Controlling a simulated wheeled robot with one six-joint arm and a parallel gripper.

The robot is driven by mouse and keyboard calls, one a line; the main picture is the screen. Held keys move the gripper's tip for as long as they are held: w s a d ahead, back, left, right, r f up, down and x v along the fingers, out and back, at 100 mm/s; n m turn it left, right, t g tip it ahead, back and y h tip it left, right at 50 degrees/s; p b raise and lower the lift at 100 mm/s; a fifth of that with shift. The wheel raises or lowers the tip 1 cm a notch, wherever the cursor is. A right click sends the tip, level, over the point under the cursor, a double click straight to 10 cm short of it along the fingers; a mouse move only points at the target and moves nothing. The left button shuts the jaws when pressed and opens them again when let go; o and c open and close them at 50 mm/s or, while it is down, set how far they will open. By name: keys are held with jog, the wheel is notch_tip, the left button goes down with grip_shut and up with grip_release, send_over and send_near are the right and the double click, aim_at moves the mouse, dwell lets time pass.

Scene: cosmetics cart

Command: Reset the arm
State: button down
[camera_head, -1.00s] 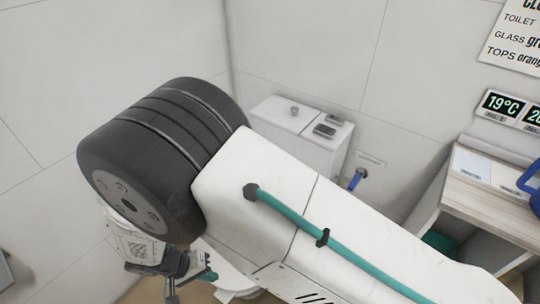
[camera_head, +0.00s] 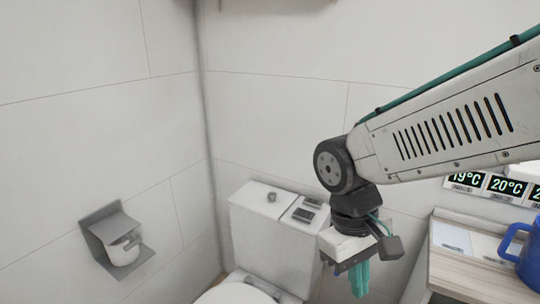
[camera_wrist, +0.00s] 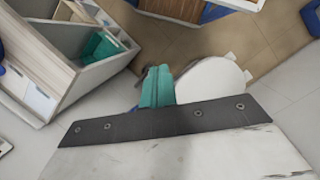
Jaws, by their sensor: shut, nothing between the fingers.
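My gripper (camera_head: 359,279) hangs at the end of my arm on the right of the head view, pointing down, in front of the toilet's right side. Its teal fingers are together with nothing between them. The wrist view shows the same teal fingers (camera_wrist: 157,88) closed, beside the white toilet (camera_wrist: 208,80). In the head view the toilet (camera_head: 270,235) stands in the corner, its tank behind my gripper and its bowl cut by the lower edge.
A toilet paper holder (camera_head: 118,243) is on the left wall. A wooden-topped cart (camera_head: 470,262) with a blue mug (camera_head: 518,258) stands at right, below temperature displays (camera_head: 492,185). The wrist view shows a teal item (camera_wrist: 103,47) in a compartment. Space left of my arm is clear.

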jog(key=s+d+r+m+t+y, duration=0.1)
jog(key=s+d+r+m, duration=0.1)
jog(key=d, duration=0.4)
jog(key=s+d+r+m+t+y, duration=0.1)
jog(key=s+d+r+m+t, duration=0.1)
jog(key=s+d+r+m, duration=0.1)
jog(key=shift+s+d+r+t, duration=0.3)
jog(key=shift+s+d+r, duration=0.6)
jog(key=shift+d, duration=0.55)
